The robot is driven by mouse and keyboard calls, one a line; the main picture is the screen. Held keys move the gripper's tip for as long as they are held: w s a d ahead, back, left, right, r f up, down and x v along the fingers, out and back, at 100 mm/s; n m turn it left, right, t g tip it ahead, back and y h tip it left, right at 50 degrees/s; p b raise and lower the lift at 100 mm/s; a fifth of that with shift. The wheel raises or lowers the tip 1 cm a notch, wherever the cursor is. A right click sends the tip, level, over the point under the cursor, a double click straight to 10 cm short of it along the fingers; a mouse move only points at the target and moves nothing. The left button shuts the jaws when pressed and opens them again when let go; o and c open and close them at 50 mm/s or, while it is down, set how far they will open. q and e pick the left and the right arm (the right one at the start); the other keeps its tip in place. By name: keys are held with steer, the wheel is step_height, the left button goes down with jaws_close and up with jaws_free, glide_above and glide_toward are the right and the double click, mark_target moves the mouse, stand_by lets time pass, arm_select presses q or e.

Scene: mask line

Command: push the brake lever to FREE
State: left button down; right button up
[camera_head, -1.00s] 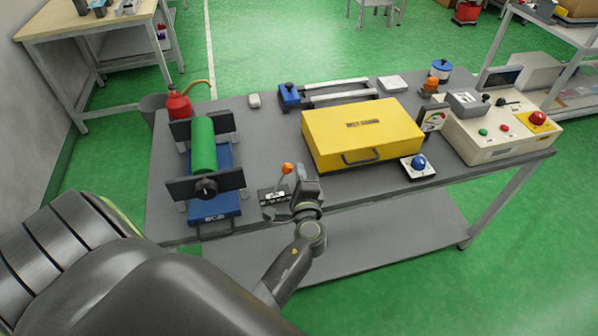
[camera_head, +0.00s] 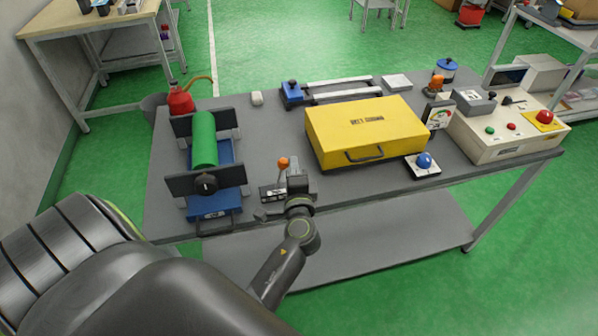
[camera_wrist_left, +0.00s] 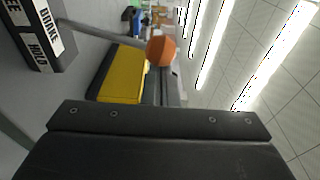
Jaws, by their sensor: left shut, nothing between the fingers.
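The brake lever has an orange knob (camera_head: 282,162) on a thin stem, standing close to upright above a small dark base with white labels (camera_head: 270,194) near the table's front edge. In the left wrist view the orange knob (camera_wrist_left: 161,50) is just beyond the fingers. The base's labels there read BRAKE and HOLD (camera_wrist_left: 38,52), with FREE partly cut off. My left gripper (camera_head: 297,177) is shut and empty, just right of the lever and partly over the base's right side. Whether it touches the lever I cannot tell. My right gripper is not in view.
A blue stand with a green roller (camera_head: 204,140) is left of the lever. A yellow box (camera_head: 365,130) stands to the right, with a blue button (camera_head: 424,160) beside it. A control panel (camera_head: 508,130) is at the far right. The grey table (camera_head: 262,130) is bare behind the lever.

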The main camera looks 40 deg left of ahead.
arm_select(q)
steer(key=s+a+n+y+b, duration=0.1)
steer(key=s+a+n+b, duration=0.3)
steer(key=n+b, duration=0.4)
steer(key=shift+s+a+r+b, duration=0.3)
steer(key=shift+s+a+b, duration=0.05)
steer(key=shift+s+b, duration=0.45)
steer(key=shift+w+r, duration=0.1)
steer(key=shift+r, duration=0.05)
